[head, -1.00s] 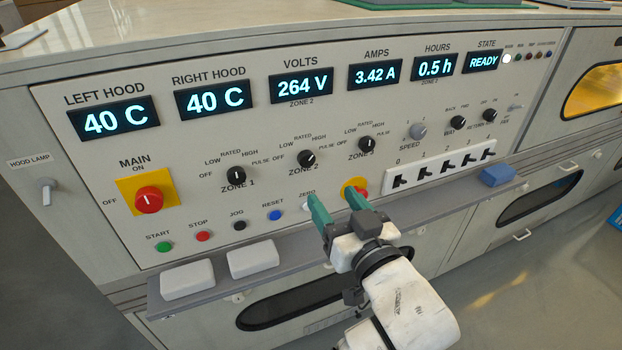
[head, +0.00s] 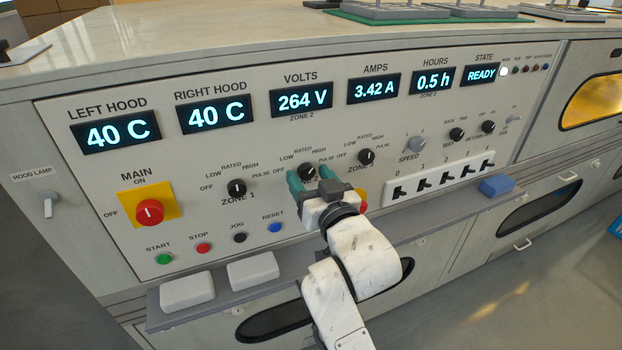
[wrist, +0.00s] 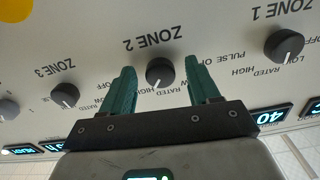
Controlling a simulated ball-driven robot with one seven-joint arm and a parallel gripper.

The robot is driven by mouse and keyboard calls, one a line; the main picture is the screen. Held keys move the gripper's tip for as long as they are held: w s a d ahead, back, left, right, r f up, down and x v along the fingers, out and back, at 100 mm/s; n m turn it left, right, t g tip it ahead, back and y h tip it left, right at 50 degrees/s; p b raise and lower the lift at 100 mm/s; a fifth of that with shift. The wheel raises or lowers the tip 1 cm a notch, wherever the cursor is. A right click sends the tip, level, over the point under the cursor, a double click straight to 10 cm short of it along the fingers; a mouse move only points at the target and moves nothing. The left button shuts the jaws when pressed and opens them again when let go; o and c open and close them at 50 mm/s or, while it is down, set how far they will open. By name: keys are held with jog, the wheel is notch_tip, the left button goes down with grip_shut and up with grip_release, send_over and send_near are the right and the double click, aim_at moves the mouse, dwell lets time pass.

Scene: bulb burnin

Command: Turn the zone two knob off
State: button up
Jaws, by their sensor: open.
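The zone two knob (head: 307,173) is a black round knob with a white pointer on the pale panel, under the VOLTS display. In the wrist view, which is upside down, the zone two knob (wrist: 160,72) sits between my green fingers, with a gap visible on each side. Its pointer is toward the RATED and HIGH side, away from OFF. My gripper (head: 309,176) is open, with a finger on each side of the knob; it also shows in the wrist view (wrist: 162,66). My fingers and wrist hide the ZONE 2 label in the head view.
The zone one knob (head: 237,187) is to the left and the zone three knob (head: 366,156) to the right. A red button (head: 362,199) shows partly behind my wrist. A grey ledge (head: 225,291) runs below, holding two pale blocks and a blue block (head: 496,186).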

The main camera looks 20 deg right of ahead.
jog(key=shift+c, duration=0.2)
jog(key=c, duration=1)
jog(key=shift+n+p, duration=0.3)
jog(key=shift+p, duration=0.1)
jog(key=n+p, duration=0.3)
jog(key=n, duration=0.1)
jog(key=shift+d+r+n+p, duration=0.1)
jog(key=shift+r+n+p, duration=0.05)
jog(key=shift+n+p, duration=0.25)
jog(key=n+p, duration=0.4)
jog(key=n, duration=0.2)
jog(key=n+p, duration=0.4)
jog(key=n, duration=0.2)
jog(key=shift+n, duration=0.3)
jog(key=n+p, duration=0.1)
jog(key=n, duration=0.4)
jog(key=shift+n, duration=0.4)
